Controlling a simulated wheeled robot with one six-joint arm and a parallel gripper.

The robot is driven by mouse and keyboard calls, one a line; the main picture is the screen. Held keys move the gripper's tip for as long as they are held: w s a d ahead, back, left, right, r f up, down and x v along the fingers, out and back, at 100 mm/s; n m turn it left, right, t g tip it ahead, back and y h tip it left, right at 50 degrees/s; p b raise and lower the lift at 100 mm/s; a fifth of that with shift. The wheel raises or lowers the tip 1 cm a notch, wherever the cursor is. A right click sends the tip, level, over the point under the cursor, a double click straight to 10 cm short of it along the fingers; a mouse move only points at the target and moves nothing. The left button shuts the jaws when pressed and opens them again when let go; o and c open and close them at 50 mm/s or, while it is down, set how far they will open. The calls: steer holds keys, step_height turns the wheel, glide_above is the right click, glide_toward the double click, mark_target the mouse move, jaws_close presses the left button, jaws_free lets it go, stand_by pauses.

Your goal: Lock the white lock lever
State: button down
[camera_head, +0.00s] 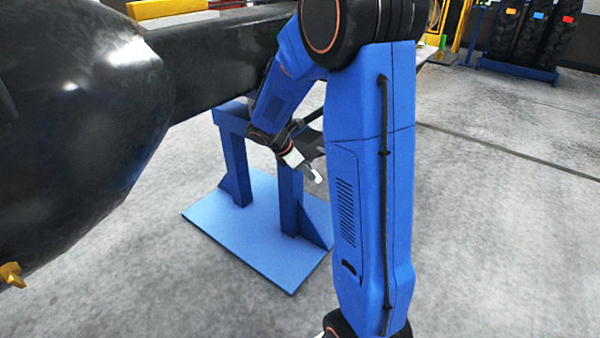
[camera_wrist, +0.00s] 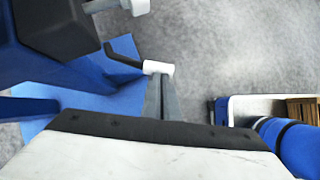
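The lock lever shows in the wrist view as a white hub (camera_wrist: 158,67) with a black handle (camera_wrist: 122,56) running up and to the left. My gripper (camera_wrist: 161,82) points at the white hub, its grey fingers together with no clear gap between them. The fingertips end at the hub's lower edge in the picture; I cannot tell whether they touch it. In the head view my wrist reaches down beside a blue stand, and my arm hides part of that area. A small white piece shows there, too small to identify surely.
The blue stand (camera_head: 236,165) has a wide base plate (camera_head: 250,245) on the floor. A large black casting (camera_head: 75,120) fills the left. A white piece (camera_wrist: 136,6) on a grey rod is at the top of the wrist view.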

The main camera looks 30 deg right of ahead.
mark_target(318, 176)
steer(key=d+n, duration=0.1)
steer(key=s+d+n+t, duration=0.1)
steer(key=d+n+t, duration=0.1)
steer(key=shift+s, duration=0.3)
steer(key=shift+s+d, duration=0.15)
steer(key=shift+d, duration=1.05)
